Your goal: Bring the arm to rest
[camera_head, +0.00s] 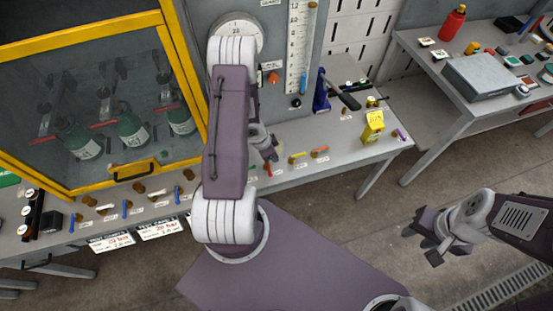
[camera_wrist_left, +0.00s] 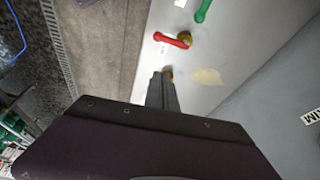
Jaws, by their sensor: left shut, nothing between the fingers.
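My left arm (camera_head: 226,120) rises in the middle of the head view and folds over the bench. Its gripper (camera_head: 265,150) hangs just above the bench front, partly hidden behind the arm. In the left wrist view the fingers (camera_wrist_left: 162,92) are together and empty, close to a red-handled valve (camera_wrist_left: 172,40) with a brass knob. I cannot tell whether they touch anything. My right gripper (camera_head: 423,240) is out over the floor at the right, apart from the tables. Its fingers look spread, with nothing between them.
The bench (camera_head: 345,150) carries a row of small coloured valves. A yellow-framed glass cabinet (camera_head: 110,100) with green cylinders stands at left. A panel with a dial (camera_head: 238,30) is behind my left arm. A side table (camera_head: 425,65) stands at right. The floor (camera_head: 330,220) between is clear.

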